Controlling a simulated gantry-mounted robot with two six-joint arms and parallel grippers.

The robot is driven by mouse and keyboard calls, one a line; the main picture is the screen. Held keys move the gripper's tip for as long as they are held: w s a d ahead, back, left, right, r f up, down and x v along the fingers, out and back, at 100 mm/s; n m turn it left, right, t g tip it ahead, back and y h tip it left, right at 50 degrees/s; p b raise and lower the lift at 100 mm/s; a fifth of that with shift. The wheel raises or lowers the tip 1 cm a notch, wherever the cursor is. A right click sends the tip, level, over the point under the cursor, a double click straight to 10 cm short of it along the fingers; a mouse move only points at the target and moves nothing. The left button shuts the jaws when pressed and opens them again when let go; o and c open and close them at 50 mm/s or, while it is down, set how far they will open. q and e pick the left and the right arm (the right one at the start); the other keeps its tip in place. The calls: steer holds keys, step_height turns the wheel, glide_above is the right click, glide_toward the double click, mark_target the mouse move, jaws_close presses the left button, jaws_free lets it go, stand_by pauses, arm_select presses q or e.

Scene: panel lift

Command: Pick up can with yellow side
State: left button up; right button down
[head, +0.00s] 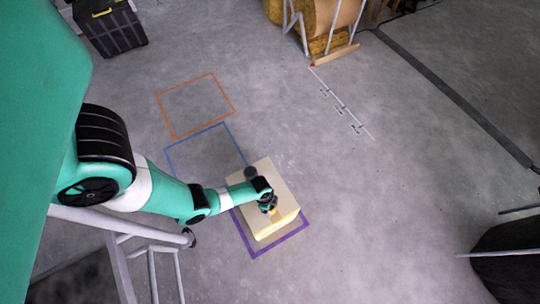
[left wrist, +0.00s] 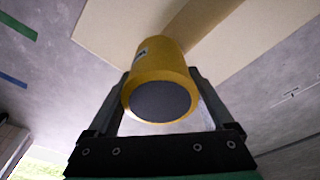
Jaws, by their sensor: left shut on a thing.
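A can with a yellow side (left wrist: 165,68) and a dark grey end faces the camera in the left wrist view. A small label shows on its left side. My left gripper (left wrist: 160,88) is shut on it, with one finger on each side. In the head view my left gripper (head: 268,205) is over the cardboard box (head: 253,213), and only a bit of the yellow can (head: 273,210) shows below it. I cannot tell whether the can touches the box top. My right gripper is in neither view.
The box stands inside a purple floor outline (head: 258,253). Blue (head: 180,143) and orange (head: 183,88) outlines lie beyond it, empty. The floor to the right is mostly clear.

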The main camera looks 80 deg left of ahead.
arm_select(q)
steer(key=r+p, duration=0.2)
steer(key=r, duration=0.1)
steer(key=s+r+p, duration=0.1)
steer(key=shift+d+r+p, duration=0.4)
steer(key=s+d+r+p, duration=0.7)
steer(key=s, duration=0.3)
steer(key=shift+d, duration=0.25)
